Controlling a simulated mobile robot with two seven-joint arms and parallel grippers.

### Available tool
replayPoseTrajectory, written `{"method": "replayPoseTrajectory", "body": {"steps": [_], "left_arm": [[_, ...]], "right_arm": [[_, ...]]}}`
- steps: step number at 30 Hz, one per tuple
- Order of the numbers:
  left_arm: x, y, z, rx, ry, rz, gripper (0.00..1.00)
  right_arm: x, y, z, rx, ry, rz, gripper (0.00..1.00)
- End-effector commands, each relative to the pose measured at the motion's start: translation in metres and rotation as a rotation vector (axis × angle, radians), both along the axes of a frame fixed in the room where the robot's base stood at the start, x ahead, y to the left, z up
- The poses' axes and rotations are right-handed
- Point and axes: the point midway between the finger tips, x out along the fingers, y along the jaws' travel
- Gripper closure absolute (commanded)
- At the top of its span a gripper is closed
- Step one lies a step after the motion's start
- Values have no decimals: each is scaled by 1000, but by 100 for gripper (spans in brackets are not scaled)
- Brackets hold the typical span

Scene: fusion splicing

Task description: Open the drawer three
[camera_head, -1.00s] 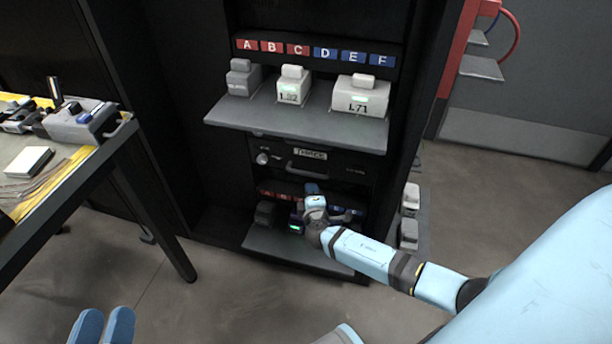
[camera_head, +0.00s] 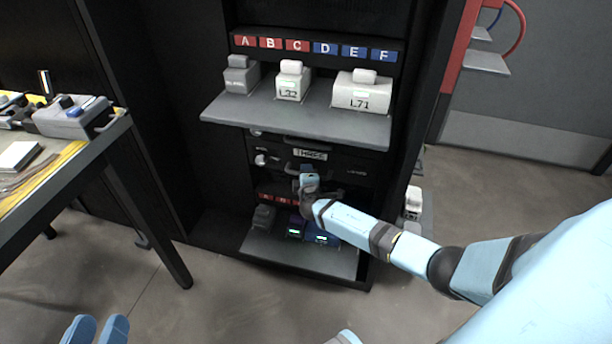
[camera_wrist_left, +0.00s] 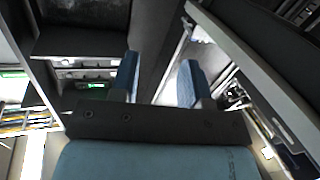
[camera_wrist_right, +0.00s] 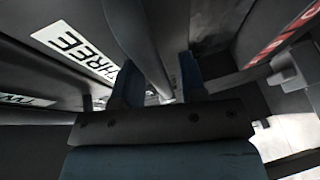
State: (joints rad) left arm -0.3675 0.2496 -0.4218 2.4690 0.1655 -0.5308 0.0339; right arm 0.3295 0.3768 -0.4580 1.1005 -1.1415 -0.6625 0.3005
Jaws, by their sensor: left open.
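Drawer three (camera_head: 343,163) is a dark drawer front with a white label reading THREE (camera_head: 311,155), below the upper shelf of the black cabinet. It looks shut. My right gripper (camera_head: 309,174) is in front of it at handle height. In the right wrist view the bar handle (camera_wrist_right: 146,50) of the drawer passes between the open fingers (camera_wrist_right: 158,82), and the label shows beside it; contact cannot be told. My left gripper (camera_head: 98,322) is low at the left, away from the cabinet; its fingers (camera_wrist_left: 160,82) are apart and empty.
An upper shelf (camera_head: 300,120) holding several white and grey devices juts out above the drawer. A lower shelf (camera_head: 290,255) with lit devices juts out below. A worktable (camera_head: 90,165) stands at the left. The floor in front is clear.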

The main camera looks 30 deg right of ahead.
Motion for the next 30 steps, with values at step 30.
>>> {"method": "replayPoseTrajectory", "body": {"steps": [30], "left_arm": [[-7, -5, -2, -47, 80, 1, 57]], "right_arm": [[-69, 80, 0, 5, 1, 0, 100]]}}
